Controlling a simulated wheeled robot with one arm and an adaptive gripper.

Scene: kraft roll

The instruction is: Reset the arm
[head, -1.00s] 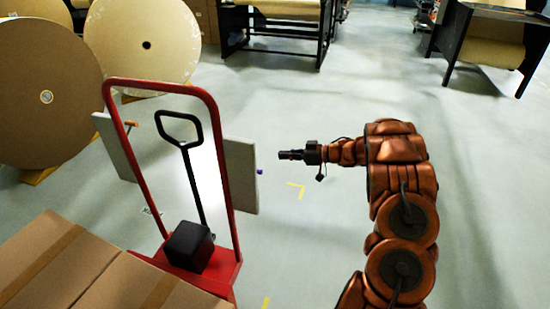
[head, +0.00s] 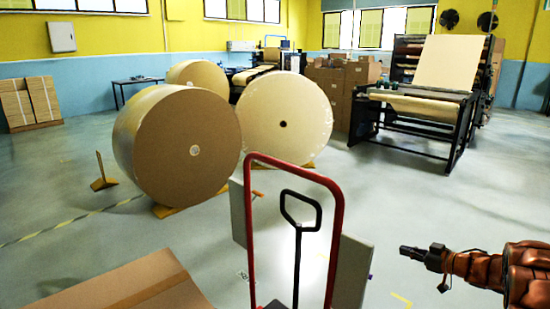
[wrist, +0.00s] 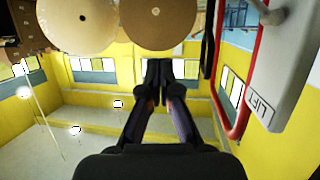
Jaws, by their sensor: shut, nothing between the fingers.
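My gripper (head: 408,250) is at the right of the head view, at the end of my copper-coloured arm. It points left, toward the red-framed hand truck (head: 337,215), and is apart from it. In the wrist view, its two dark fingers (wrist: 156,75) run together at the tips, shut with nothing between them. Only the outer part of my arm shows in the head view; the rest is cut off by the right edge.
The truck has a black loop handle (head: 300,226) and grey side panels (head: 352,270). Cardboard (head: 130,284) lies at front left. Large kraft rolls (head: 178,148) stand behind, with a black machine (head: 420,110) at back right. Floor between the truck and the machine is clear.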

